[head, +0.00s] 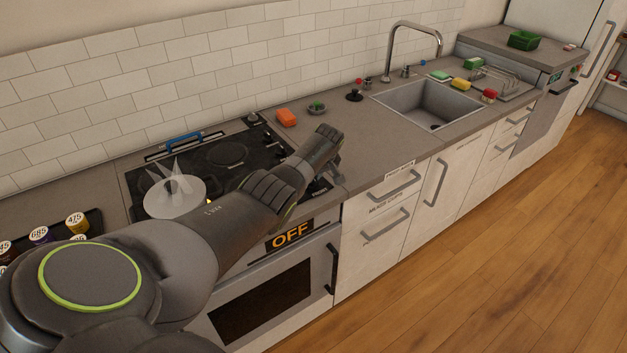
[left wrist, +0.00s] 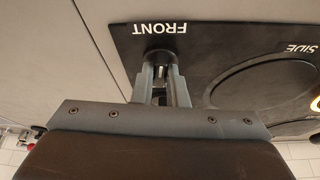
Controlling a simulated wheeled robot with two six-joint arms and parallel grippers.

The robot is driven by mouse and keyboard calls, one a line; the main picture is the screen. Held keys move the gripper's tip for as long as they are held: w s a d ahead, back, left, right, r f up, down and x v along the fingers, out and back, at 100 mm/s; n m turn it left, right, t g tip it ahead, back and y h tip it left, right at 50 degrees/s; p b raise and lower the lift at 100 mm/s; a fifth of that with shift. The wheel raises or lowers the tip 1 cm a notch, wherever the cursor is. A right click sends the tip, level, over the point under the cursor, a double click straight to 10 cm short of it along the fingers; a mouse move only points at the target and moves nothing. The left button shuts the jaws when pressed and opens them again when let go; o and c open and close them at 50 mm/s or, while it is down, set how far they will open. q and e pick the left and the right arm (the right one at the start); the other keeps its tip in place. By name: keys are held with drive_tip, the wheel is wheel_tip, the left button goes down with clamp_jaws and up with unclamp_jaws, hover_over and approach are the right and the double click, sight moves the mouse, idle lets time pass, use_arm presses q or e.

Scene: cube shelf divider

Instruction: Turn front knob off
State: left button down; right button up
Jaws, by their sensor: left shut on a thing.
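The black cooktop (head: 228,154) is set into the grey counter. In the left wrist view, its corner carries an upside-down white FRONT label (left wrist: 167,27). The dark round front knob (left wrist: 162,56) is just beside that label. My left gripper (left wrist: 163,84) is shut on this knob, with one finger on each side; the fingers hide part of it. In the head view my left gripper (head: 335,168) points down at the cooktop's right end, and my wrist hides the knob. An orange OFF sign (head: 290,235) shows on the oven front. My right gripper is out of view.
A white dish with upright pieces (head: 175,196) stands on the cooktop's left part.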

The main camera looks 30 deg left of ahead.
use_arm(q)
drive_tip(key=shift+w+n+b, duration=0.15)
drive_tip(key=shift+n+b, duration=0.4)
drive_tip(key=shift+n, duration=0.15)
drive_tip(key=shift+r, duration=0.1)
drive_tip(key=c, duration=1.4)
unclamp_jaws()
drive_tip(key=shift+c, duration=0.2)
